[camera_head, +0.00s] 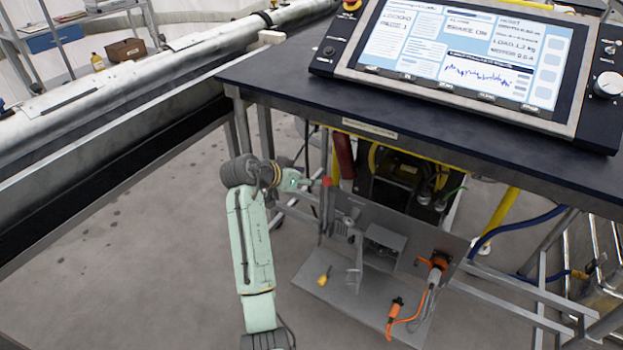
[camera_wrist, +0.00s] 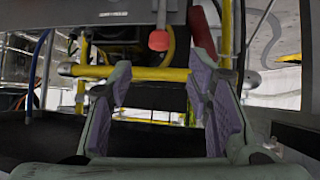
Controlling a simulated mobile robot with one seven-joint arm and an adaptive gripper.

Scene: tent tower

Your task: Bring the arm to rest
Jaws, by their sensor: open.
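My pale green arm (camera_head: 254,250) rises from the bottom of the head view and bends right at a dark joint. My gripper (camera_head: 318,183) points toward the grey panel under the table, and its fingers are small there. In the wrist view my gripper (camera_wrist: 161,68) has its two purple-padded fingers spread wide, with nothing between them. A red knob (camera_wrist: 158,40) on a grey bar shows just above and beyond the fingertips. It also shows in the head view (camera_head: 327,181), close to the gripper. Whether they touch I cannot tell.
A dark table (camera_head: 275,75) with a lit console (camera_head: 460,55) stands above and right of the gripper. Below it a grey panel (camera_head: 345,305) carries an orange plug (camera_head: 438,262) and cable. A large pipe (camera_head: 120,95) runs along the left. Open floor lies left of my arm.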

